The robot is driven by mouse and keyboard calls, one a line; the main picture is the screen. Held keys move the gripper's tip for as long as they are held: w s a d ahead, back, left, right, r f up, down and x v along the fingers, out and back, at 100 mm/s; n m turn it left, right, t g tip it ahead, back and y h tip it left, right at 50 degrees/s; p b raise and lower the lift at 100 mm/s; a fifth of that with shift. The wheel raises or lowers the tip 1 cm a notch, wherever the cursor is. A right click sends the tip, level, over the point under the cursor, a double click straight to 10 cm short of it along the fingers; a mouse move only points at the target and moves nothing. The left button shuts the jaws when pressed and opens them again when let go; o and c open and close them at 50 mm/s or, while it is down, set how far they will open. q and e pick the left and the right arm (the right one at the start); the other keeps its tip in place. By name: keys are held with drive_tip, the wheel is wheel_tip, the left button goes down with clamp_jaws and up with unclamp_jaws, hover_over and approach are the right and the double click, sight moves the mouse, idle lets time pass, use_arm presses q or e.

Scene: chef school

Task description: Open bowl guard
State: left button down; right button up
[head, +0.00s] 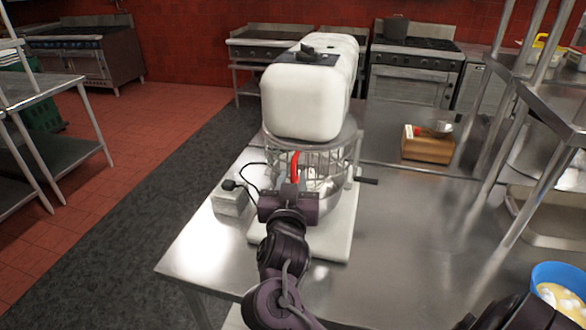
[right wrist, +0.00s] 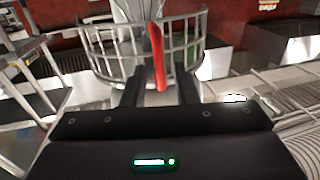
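A large white stand mixer (head: 310,95) stands on the steel table. Its wire bowl guard (head: 338,160) rings the space under the mixer head, with the metal bowl partly visible below. A red handle (head: 295,166) sticks up at the front of the guard. My right gripper (head: 290,190) is at the handle. In the right wrist view, the red handle (right wrist: 157,58) shows between the two open fingers (right wrist: 160,88), with a gap on each side. The wire guard (right wrist: 103,45) is just beyond. My left gripper is not in view.
A small grey box with a cable (head: 232,200) sits left of the mixer. A dark lever (head: 367,181) juts from the mixer's right side. A wooden box (head: 427,147) and a blue bowl (head: 558,272) are farther right. The table's right middle is clear.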

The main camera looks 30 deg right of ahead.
sight(301, 158)
drive_tip(key=shift+p+x, duration=0.3)
drive_tip(key=shift+x, duration=1.2)
clamp_jaws()
